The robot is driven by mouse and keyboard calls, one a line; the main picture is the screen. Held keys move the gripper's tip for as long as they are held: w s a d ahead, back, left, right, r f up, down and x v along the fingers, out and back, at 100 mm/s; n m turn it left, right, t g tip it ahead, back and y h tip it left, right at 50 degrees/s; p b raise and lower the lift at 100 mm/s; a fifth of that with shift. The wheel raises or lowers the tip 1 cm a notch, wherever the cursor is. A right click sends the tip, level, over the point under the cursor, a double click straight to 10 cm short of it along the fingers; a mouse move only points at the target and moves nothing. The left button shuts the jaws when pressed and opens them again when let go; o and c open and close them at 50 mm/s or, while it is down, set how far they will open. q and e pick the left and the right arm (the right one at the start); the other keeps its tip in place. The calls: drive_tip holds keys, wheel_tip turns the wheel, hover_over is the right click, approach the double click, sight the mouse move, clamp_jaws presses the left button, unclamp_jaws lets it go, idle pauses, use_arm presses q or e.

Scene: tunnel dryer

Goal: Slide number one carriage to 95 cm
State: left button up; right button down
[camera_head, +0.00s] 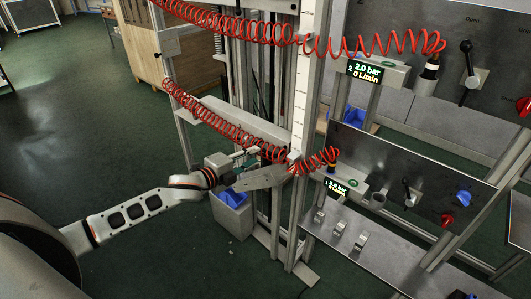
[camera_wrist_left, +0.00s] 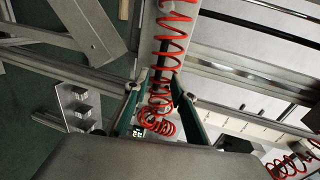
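My left gripper (camera_head: 253,155) is at the lower station, just above a grey slanted plate (camera_head: 264,179) beside the upright frame. I take the grey block at the lower hose's level (camera_head: 243,121) to be part of number one carriage, but no label shows on it. In the left wrist view my left gripper (camera_wrist_left: 155,84) has its two teal fingers apart. A red coiled hose (camera_wrist_left: 172,40) passes through the view between them; I cannot tell whether it is between or beyond the fingertips. A white vertical scale (camera_head: 302,90) runs along the frame; its figures are too small to read.
A display marked 1 (camera_head: 347,188) and a panel with a lever, blue knob and red knob (camera_head: 405,175) stand at right. A display marked 2 (camera_head: 365,71) is above. The upper red hose (camera_head: 230,25) spans overhead. A grey bin (camera_head: 232,213) stands below. Green floor is free at left.

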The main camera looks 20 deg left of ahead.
sight(264, 151)
use_arm(q)
drive_tip(key=shift+b+x, duration=0.5)
drive_tip(key=shift+x, duration=3.05)
drive_tip(key=shift+d, duration=0.1)
clamp_jaws()
